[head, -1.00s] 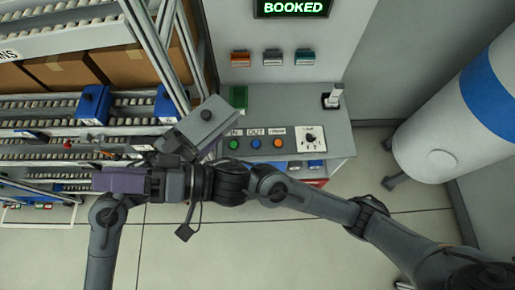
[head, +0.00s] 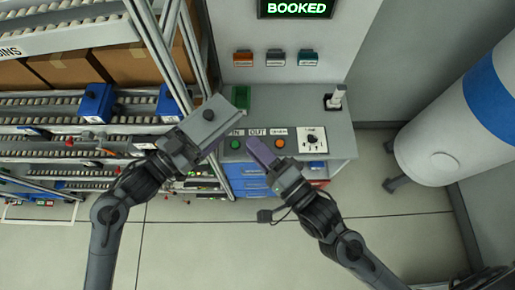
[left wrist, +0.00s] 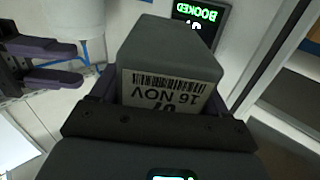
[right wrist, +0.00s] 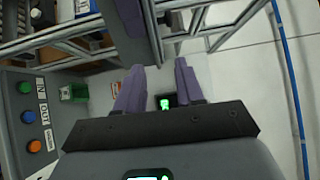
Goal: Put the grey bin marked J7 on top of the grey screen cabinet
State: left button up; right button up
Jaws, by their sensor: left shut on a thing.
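The grey bin (head: 208,116) is gripped by my left gripper (head: 194,136) and held in the air, left of the button counter. In the left wrist view the bin (left wrist: 165,55) is between the purple fingers, with an upside-down label reading 16 NOV and a partly covered J7. The grey screen cabinet (head: 345,50) stands at the top middle with a lit BOOKED screen; its top is out of view. My right gripper (head: 259,149) is over the counter's front, apart from the bin. In the right wrist view its fingers (right wrist: 158,82) are apart and empty.
The counter (head: 330,110) carries coloured buttons and a dial. A green box (head: 239,97) stands at its back left. A roller rack (head: 60,105) with cartons and blue bins fills the left. A white tank with a blue band (head: 450,125) stands right. Floor is clear in front.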

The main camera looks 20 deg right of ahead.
aim_at(229, 120)
pick_arm(q)
jog(key=shift+r, duration=0.1)
pick_arm(e)
jog(key=shift+x, duration=3.5)
jog(key=shift+f, duration=0.1)
jog(key=c, duration=0.7)
pick_arm(q)
jog(key=shift+f, duration=0.45)
pick_arm(e)
jog(key=shift+r, duration=0.35)
pick_arm(q)
jog(key=o, duration=1.6)
jog(key=shift+r, duration=0.2)
jog(key=shift+c, duration=0.2)
pick_arm(e)
jog(key=shift+f, duration=0.1)
pick_arm(q)
jog(key=shift+a+r, duration=0.1)
